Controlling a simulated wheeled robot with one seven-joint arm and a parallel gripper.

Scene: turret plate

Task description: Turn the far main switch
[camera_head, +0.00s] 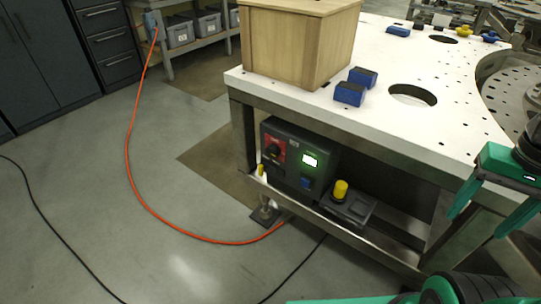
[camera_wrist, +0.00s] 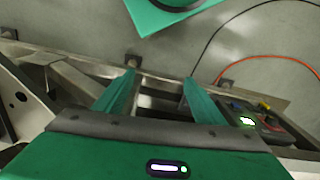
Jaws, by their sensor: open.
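The main switch (camera_head: 272,148) is a dark rotary knob on a red plate. It sits at the upper left of the front of a dark grey control box (camera_head: 290,180) on the shelf under the white table. The knob's exact angle is too small to tell. In the wrist view the control box (camera_wrist: 246,121) shows at the right edge, with its green-lit display. My gripper (camera_head: 488,212) is at the right edge of the head view, well to the right of the box. In the wrist view my gripper (camera_wrist: 159,80) has its green fingers apart, with nothing between them.
The white table (camera_head: 440,110) carries a wooden crate (camera_head: 290,45) and blue blocks (camera_head: 350,94). A dark box with a yellow knob (camera_head: 341,190) stands right of the control box on the shelf (camera_head: 330,228). A table leg (camera_head: 243,140) flanks it. An orange hose (camera_head: 135,180) crosses the open floor.

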